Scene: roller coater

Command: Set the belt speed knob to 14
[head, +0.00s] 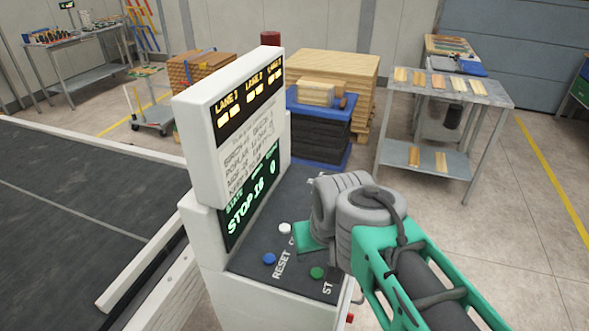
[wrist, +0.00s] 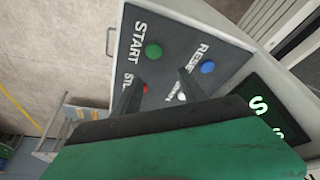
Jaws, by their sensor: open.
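The control console (head: 215,250) stands in front of me, with a sloping dark panel on top. Its green-lit display (head: 250,205) reads STOP, 16 and 0. The belt speed knob cannot be made out in either view; my arm covers part of the panel in the head view. My gripper (wrist: 160,78) is open and empty above the panel, its two dark fingers pointing at it. In the wrist view the green START button (wrist: 153,50), blue RESET button (wrist: 208,67), a red button (wrist: 145,88) and a white button (wrist: 182,97) lie around the fingertips.
The upright lane display (head: 235,125) rises at the panel's back edge. A dark conveyor belt (head: 80,215) lies to the left. Blue and black crates (head: 318,125) and a metal table (head: 450,92) with wood samples stand behind. Open floor lies to the right.

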